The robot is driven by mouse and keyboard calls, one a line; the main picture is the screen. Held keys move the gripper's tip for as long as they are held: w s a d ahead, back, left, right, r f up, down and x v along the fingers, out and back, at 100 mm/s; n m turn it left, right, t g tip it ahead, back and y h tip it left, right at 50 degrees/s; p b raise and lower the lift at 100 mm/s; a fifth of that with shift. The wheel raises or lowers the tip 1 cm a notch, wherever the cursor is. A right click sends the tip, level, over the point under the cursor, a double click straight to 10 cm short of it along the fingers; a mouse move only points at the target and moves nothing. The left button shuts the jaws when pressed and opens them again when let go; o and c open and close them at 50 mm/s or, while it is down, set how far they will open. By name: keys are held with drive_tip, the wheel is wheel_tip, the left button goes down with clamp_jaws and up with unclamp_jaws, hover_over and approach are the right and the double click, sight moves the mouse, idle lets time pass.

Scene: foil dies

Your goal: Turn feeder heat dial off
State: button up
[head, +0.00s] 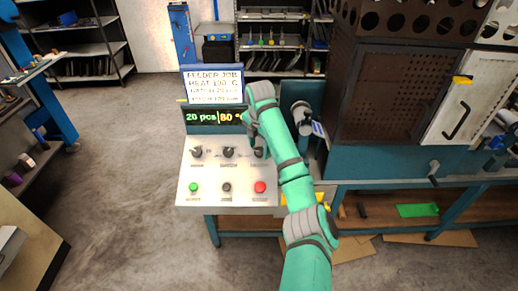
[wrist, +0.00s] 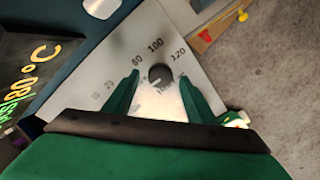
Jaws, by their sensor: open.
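The heat dial (wrist: 160,75) is a round black knob on a pale panel, with 80, 100 and 120 printed around it in the wrist view. A pale mark shows on its lower edge; I cannot tell its exact setting. My gripper (wrist: 159,80) is open, with one green finger on each side of the dial. I cannot tell whether the fingers touch it. In the head view the right-hand dial (head: 259,153) is partly hidden by my arm. The display (head: 213,117) reads 20 pcs and 80 degrees.
Two more dials, the left (head: 197,152) and the middle (head: 228,152), share the panel. Below them are a green button (head: 193,187), a black knob (head: 227,187) and a red button (head: 260,187). A sign (head: 214,86) stands behind. A large perforated cabinet (head: 400,95) stands right.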

wheel_tip(320, 180, up, 10)
drive_tip(key=s, duration=0.2)
drive_tip(key=shift+f, duration=0.15)
